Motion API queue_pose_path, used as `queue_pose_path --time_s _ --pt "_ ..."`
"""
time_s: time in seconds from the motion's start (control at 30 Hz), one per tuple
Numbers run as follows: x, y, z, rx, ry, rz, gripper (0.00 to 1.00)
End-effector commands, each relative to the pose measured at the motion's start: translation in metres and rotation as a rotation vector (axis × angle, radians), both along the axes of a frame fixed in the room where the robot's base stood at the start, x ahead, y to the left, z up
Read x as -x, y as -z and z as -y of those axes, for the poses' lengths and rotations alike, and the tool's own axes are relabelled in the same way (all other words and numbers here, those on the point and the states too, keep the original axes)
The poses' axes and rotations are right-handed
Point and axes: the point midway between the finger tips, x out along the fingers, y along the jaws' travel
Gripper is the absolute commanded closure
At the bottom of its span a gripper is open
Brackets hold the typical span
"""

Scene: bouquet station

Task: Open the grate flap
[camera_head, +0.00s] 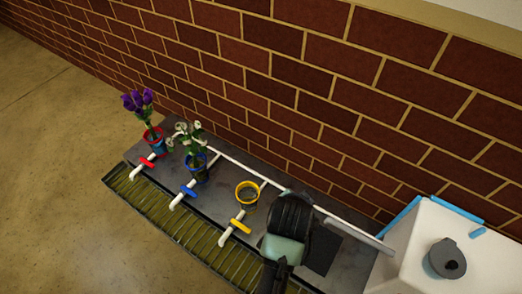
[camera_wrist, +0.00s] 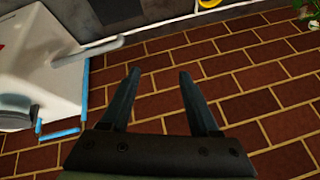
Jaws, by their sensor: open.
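A long slatted grate (camera_head: 180,223), yellowish between dark bars, runs along the front of the dark bench in the head view. A dark panel (camera_head: 322,250) lies on the bench beside my arm; a dark ridged panel (camera_wrist: 118,10) also shows at the top of the wrist view. I cannot tell which of these is the flap. My gripper (camera_wrist: 158,75) is open and empty in the wrist view, its two fingers apart in front of the brick wall. It touches nothing I can see. In the head view my arm hides part of the bench and grate.
Red (camera_head: 146,162), blue (camera_head: 188,190) and yellow (camera_head: 240,226) taps line the bench, with pots behind, two holding flowers. A white box (camera_head: 415,255) with blue edging stands right; a grey bar (camera_head: 358,236) reaches towards it. The brick wall (camera_head: 300,100) bounds the back. Floor is clear left.

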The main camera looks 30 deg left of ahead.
Motion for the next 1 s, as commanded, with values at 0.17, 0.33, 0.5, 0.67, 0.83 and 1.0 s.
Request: queue_pose_path --time_s 0.17,0.33,0.5,0.67,0.83,1.0 --pt "0.071 0.149 -0.002 0.032 0.037 -0.267 0.38" --pt "0.129 0.228 0.001 0.072 0.071 -0.457 0.38" --pt "0.159 0.259 0.004 0.097 0.090 -0.545 0.38" --pt "0.164 0.271 0.004 0.101 0.093 -0.561 0.38" --pt "0.164 0.297 0.005 0.100 0.093 -0.560 0.38" --pt "0.163 0.329 0.005 0.100 0.093 -0.560 0.38"
